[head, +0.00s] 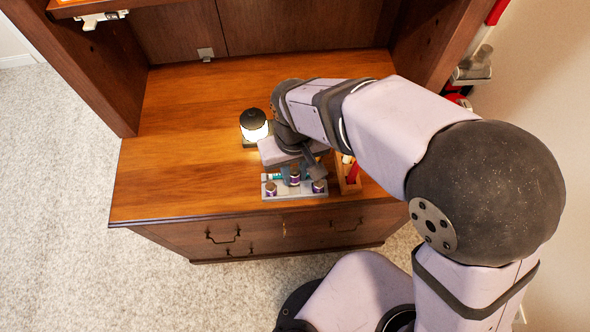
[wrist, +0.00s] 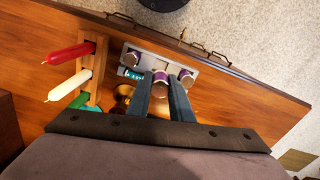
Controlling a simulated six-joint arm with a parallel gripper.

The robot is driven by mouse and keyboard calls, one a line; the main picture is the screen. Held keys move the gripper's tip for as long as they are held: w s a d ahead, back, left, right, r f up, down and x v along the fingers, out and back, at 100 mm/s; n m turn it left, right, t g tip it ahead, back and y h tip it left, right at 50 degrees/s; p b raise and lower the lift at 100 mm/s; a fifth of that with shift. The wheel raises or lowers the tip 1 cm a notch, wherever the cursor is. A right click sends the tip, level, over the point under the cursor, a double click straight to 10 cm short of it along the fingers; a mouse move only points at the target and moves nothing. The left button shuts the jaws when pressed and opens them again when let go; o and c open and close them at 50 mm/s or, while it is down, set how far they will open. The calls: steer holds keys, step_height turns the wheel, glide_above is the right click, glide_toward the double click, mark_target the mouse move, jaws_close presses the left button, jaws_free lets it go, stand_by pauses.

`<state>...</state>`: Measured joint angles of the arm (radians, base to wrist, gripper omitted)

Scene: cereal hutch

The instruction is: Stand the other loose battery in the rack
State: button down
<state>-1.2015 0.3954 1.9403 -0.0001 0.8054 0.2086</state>
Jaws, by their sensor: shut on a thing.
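The grey rack (head: 282,196) lies near the front edge of the wooden counter. One purple battery with a tan top (head: 271,188) stands at its left end and another (head: 318,187) at its right end. In the wrist view they show at both sides of the rack (wrist: 155,57), as one battery (wrist: 134,57) and another (wrist: 186,77). My gripper (head: 294,176) is shut on a third purple battery (wrist: 160,77), upright between the fingertips at the rack's middle. I cannot tell whether its bottom is seated or just above the rack.
A wooden box (head: 346,186) with a red candle (wrist: 70,53) and a cream candle (wrist: 68,86) is close to the rack's right in the head view. A lit lantern (head: 254,125) stands behind left. The counter's left side is clear.

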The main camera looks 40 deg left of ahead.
step_height(320, 180, down, 3)
steer(key=shift+r+b, duration=0.1)
steer(key=shift+b, duration=1.05)
steer(key=shift+f+b, duration=0.55)
steer(key=shift+f, duration=0.6)
steer(key=shift+f, duration=0.5)
steer(key=shift+r+p, duration=0.1)
steer(key=shift+p, duration=0.85)
stand_by(2.8)
steer(key=c, duration=1.2)
jaws_free()
